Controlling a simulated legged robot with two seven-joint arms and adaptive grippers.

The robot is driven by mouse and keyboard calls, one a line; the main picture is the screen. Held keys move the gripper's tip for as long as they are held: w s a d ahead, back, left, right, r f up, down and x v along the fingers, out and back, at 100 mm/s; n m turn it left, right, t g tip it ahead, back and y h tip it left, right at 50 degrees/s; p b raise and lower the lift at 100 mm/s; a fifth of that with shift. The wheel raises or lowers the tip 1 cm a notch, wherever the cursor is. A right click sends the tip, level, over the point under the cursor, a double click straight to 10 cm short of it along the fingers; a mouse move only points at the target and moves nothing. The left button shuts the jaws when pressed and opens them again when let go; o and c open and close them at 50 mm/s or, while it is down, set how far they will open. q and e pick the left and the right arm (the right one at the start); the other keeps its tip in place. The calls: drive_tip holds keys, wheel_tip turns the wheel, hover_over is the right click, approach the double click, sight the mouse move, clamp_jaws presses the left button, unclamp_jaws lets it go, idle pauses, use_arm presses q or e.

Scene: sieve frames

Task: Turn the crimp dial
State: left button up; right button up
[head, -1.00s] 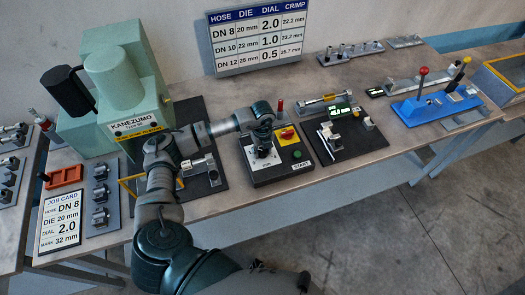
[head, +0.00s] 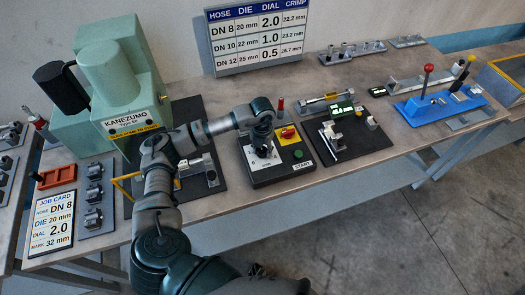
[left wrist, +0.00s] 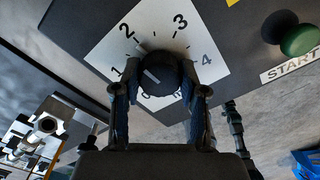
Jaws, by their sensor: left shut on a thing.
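The crimp dial is a black knob (left wrist: 158,74) with a white line, on a white plate numbered 0 to 4. In the left wrist view the line points to the upper left, roughly between 1 and 2; its exact reading is hard to tell. My left gripper (left wrist: 160,98) is shut on the knob, one finger on each side. In the head view my left gripper (head: 262,138) comes down over the dial plate (head: 262,160) and hides the knob. The job card (head: 52,222) reads DN 8, die 20 mm, dial 2.0, mark 32 mm. My right gripper is not in view.
The dial's black box carries a green START button (head: 298,154) and a red knob on yellow (head: 288,132). The green KANEZUMO machine (head: 105,85) stands at left. A black mat with a fixture (head: 333,138) lies to the right. A wall chart (head: 257,38) hangs behind.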

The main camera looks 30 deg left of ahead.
sight(262, 149)
use_arm(q)
drive_tip(key=shift+m, duration=0.4)
drive_tip(key=shift+a, duration=0.1)
drive_tip(key=o, duration=1.1)
drive_tip(key=shift+o, duration=0.2)
drive_tip(key=shift+r, duration=0.1)
wheel_tip(262, 149, up, 12)
drive_tip(key=shift+w+f, duration=0.1)
drive_tip(key=shift+f, duration=0.1)
